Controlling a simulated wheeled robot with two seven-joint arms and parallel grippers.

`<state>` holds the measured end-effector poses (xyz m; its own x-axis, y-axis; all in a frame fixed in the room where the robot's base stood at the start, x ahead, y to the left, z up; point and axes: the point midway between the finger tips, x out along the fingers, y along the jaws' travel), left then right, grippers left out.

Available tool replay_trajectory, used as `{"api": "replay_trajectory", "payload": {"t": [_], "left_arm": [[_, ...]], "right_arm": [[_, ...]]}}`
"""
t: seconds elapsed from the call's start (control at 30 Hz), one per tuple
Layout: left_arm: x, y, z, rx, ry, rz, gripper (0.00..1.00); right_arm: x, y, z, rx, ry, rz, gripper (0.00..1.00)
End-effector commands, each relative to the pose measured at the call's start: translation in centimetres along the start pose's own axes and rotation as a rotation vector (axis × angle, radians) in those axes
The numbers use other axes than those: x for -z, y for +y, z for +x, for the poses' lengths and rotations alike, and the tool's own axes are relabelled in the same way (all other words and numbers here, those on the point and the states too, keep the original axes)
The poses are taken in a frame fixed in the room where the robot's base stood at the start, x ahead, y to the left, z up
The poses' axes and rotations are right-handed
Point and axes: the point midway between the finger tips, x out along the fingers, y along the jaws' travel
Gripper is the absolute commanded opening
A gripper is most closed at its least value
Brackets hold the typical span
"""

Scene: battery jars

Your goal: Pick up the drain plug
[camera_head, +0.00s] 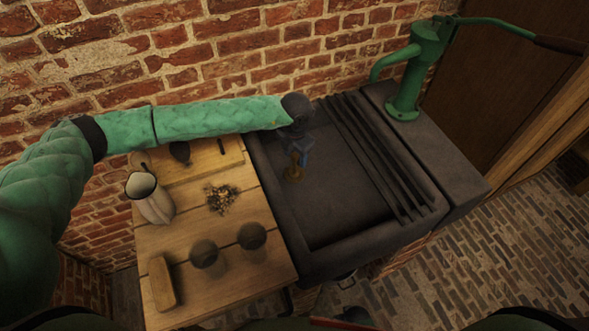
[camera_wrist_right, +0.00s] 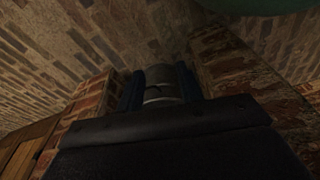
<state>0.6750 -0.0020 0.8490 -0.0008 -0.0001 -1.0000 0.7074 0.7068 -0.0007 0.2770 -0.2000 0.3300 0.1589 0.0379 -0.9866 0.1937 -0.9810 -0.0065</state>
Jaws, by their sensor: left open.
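The drain plug (camera_head: 292,173) is a small brass-coloured piece at the left side of the dark stone sink (camera_head: 345,215). My left gripper (camera_head: 302,160) reaches in from the left and points down over it. Its blue fingers are open, with the tips right by the plug's upper part; whether they touch it I cannot tell. In the right wrist view, the blue fingers of my right gripper (camera_wrist_right: 160,85) stand apart on either side of a grey shape that I cannot identify. The plug does not show there.
Dark bars (camera_head: 375,155) lie across the sink's right part. A green hand pump (camera_head: 408,85) stands behind at the right. A wooden table (camera_head: 225,275) on the left holds a white jug (camera_head: 150,198), dark jars (camera_head: 251,236) and a wooden block (camera_head: 161,283). A brick wall (camera_head: 230,45) stands behind.

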Motion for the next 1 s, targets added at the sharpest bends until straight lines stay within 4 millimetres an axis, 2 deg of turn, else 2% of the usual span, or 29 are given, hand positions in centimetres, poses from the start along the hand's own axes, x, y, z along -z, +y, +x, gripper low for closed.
{"api": "replay_trajectory", "payload": {"t": [0.27, 0.6, 0.8, 1.0], "left_arm": [[0.0, 0.1, 1.0, -0.001, 0.002, -0.001, 0.52], [-0.1, 0.3, 3.7, 0.000, 0.002, 0.000, 0.52], [-0.1, 0.4, 5.1, -0.001, 0.001, -0.001, 0.52], [-0.1, 0.4, 5.4, -0.001, 0.000, -0.001, 0.52]], "right_arm": [[-1.1, 0.6, 1.4, -0.008, 0.011, -0.006, 0.36], [-4.2, 1.8, 4.1, -0.021, 0.030, -0.018, 0.36], [-5.3, 2.1, 4.8, -0.024, 0.033, -0.021, 0.36], [-5.5, 2.2, 5.0, -0.024, 0.034, -0.022, 0.36]]}}
